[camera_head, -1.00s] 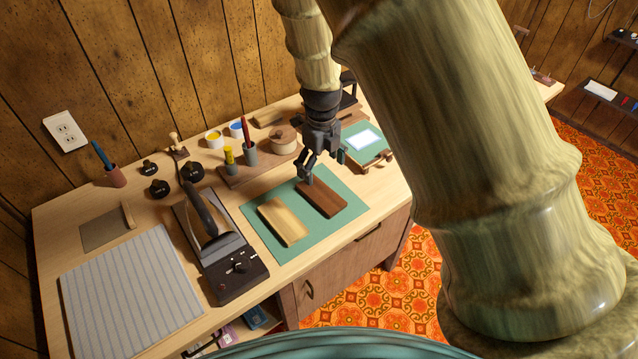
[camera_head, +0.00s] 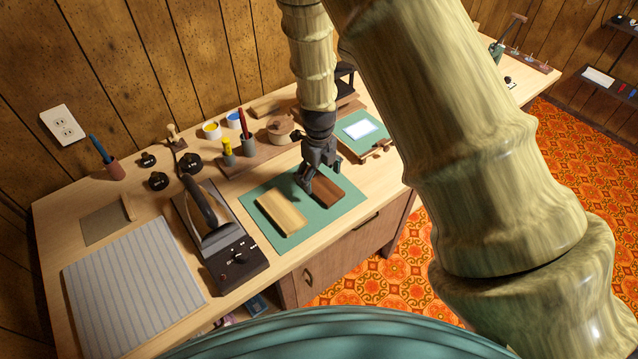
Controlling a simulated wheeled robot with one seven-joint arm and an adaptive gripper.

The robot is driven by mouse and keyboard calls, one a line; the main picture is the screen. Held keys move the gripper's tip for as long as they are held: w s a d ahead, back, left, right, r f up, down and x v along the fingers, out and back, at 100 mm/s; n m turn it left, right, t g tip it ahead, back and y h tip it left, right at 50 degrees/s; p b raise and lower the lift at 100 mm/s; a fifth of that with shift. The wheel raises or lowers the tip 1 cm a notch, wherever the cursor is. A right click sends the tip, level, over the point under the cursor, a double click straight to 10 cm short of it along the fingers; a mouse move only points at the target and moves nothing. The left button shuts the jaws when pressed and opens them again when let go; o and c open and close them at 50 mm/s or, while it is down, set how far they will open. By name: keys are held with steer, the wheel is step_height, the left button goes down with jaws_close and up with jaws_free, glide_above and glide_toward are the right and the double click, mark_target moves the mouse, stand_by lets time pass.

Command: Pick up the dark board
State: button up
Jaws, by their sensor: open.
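The dark board (camera_head: 329,190) is a brown wooden slab lying flat on the right part of a green mat (camera_head: 290,236). A light board (camera_head: 281,212) lies beside it to the left, with a narrow gap between them. My gripper (camera_head: 306,188) points down at the dark board's left end, with its fingers open. It hides part of that board. I cannot tell whether the fingers touch the board.
A black device with a curved handle (camera_head: 238,262) stands left of the mat. Behind the mat are a wooden holder with a red tool (camera_head: 244,125) and a lidded pot (camera_head: 281,128). A second green mat (camera_head: 352,144) with a white sheet lies at right. Striped cloth (camera_head: 130,290) covers the desk's left front.

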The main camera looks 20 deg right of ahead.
mark_target(319, 185)
steer(key=shift+f, duration=1.2)
steer(key=shift+c, duration=0.3)
steer(key=c, duration=1.1)
steer(key=shift+r, duration=0.15)
